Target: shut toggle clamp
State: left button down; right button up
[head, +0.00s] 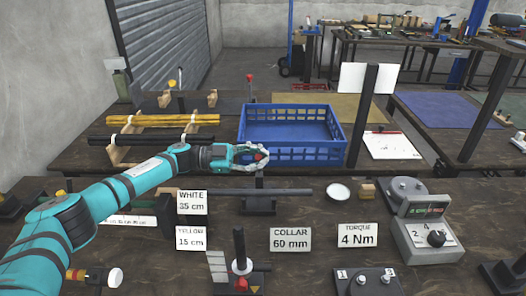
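The clamp's jaw is too small to make out. My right gripper is out of view.
The blue crate (292,110) stands just behind the gripper. In front are a press with a black lever (240,245), label cards such as the collar card (290,239), and a torque box (428,238). A dark post (362,115) rises right of the crate.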

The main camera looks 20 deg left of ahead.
pick_arm(q)
jog(key=shift+s+a+f+m, duration=0.15)
jog(key=shift+s+f+m, duration=0.35)
jog(key=shift+m, duration=0.2)
jog(key=c, duration=1.2)
grip_release()
jog(key=shift+s+a+r, duration=0.1)
jog(key=shift+s+a, duration=0.1)
jog(key=shift+a, duration=0.25)
jog(key=shift+w+d, duration=0.1)
jog(key=shift+d, duration=0.3)
notch_tip(320, 180, up, 10)
jog(key=shift+r, duration=0.1)
